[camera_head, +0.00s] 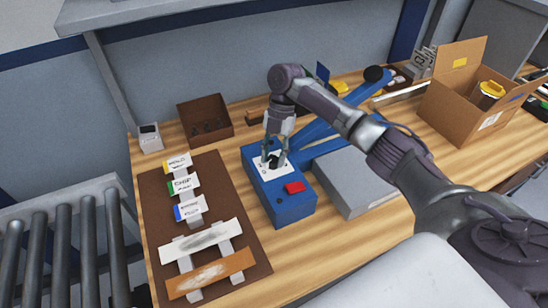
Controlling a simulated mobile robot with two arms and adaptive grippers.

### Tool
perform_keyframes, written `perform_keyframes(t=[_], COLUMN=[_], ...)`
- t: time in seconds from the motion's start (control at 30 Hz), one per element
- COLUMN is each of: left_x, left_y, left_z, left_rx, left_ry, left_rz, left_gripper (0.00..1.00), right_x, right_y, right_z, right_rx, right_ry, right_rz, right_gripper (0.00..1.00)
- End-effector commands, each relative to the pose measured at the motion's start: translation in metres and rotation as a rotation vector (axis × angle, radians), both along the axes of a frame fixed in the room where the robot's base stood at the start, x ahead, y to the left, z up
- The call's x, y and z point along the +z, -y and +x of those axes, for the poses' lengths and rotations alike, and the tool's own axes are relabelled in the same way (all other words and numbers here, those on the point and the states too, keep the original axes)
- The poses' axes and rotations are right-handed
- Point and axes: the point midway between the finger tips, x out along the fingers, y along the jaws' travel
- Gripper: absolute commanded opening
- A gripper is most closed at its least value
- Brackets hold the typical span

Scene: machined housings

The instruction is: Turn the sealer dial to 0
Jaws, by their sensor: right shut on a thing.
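The sealer (291,208) is a blue box with long blue arms, standing on the wooden bench. Its top carries a white dial plate (265,174) and a red part (294,187) near the front. My right gripper (273,164) points down over the plate and is shut on the dark dial (269,166). The fingers cover much of the dial, and the scale marks are too small to read. My left gripper is not in view.
A brown board (158,207) with labelled cards and strips lies left of the sealer. A brown bin (205,120) stands behind. A grey flat box (352,180) and an open carton (456,103) stand to the right. A roller conveyor (62,250) is at the left.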

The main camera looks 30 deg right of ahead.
Motion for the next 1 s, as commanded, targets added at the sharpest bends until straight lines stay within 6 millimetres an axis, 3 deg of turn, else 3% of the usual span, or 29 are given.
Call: perform_keyframes(t=[0.67,0.7,0.83,1.0], left_x=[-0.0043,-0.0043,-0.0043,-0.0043], left_y=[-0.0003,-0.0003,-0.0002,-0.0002], left_z=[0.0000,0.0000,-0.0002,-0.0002], left_rx=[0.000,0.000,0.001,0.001], left_ry=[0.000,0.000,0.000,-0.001], left_rz=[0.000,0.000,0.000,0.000], left_gripper=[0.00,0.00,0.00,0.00], right_x=[-0.0018,-0.0018,-0.0014,-0.0009], right_y=[-0.0006,-0.0005,-0.0004,-0.0002], right_z=[-0.0008,-0.0009,-0.0006,-0.0003], right_rx=[0.069,0.069,0.067,0.067], right_ry=[-0.004,-0.004,-0.003,-0.001], right_rz=[-0.002,-0.001,-0.001,-0.001], right_gripper=[0.02,0.39,0.60,0.62])
